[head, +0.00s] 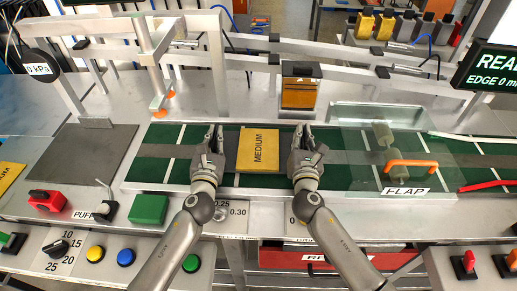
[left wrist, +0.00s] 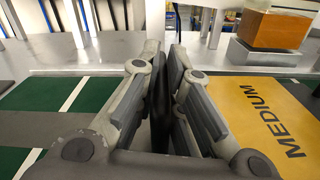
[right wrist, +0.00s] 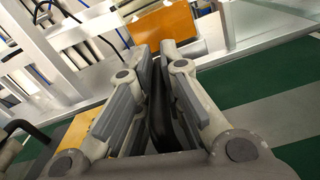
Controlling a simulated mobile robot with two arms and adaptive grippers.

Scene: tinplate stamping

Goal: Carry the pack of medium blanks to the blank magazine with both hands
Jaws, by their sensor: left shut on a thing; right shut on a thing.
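The pack of medium blanks (head: 258,150) is a flat yellow slab marked MEDIUM. It is level over the green and grey belt, between my two grippers; I cannot tell whether it touches the belt. It also shows at the right of the left wrist view (left wrist: 262,112). My left gripper (head: 214,138) is shut at the pack's left side, and my right gripper (head: 304,138) at its right side. A dark upright piece shows between the fingers in both wrist views; its join to the pack is hidden. I cannot tell for sure which fixture is the blank magazine.
A metal holder with an amber block (head: 300,93) stands just behind the pack. A clear cover with an orange handle (head: 411,163) is at the right, by the FLAP label. A grey plate (head: 88,155) is at the left. Buttons and switches (head: 126,257) line the front.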

